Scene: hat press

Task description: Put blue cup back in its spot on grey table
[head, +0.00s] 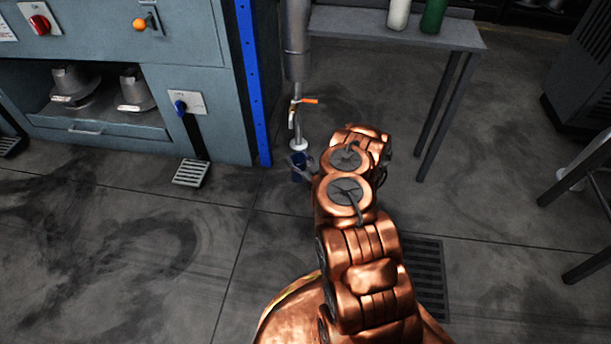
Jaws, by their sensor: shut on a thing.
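My gripper (299,164) is at the end of my copper arm, near the middle of the head view. It is shut on a small dark blue cup (300,173), which looks roughly upright. The cup shows just below a white round end (299,144) of a vertical pipe; I cannot tell the gap between them. My arm hides part of the gripper. The grey table (400,28) stands behind and to the right, with a white bottle (398,13) and a green bottle (433,15) on it.
A vertical pipe with an orange-handled valve (305,101) stands beside a blue post (252,80). A blue-grey machine (200,100) with a foot pedal (190,173) is at left. A floor grate (428,265) lies right of my arm. Open floor lies at lower left.

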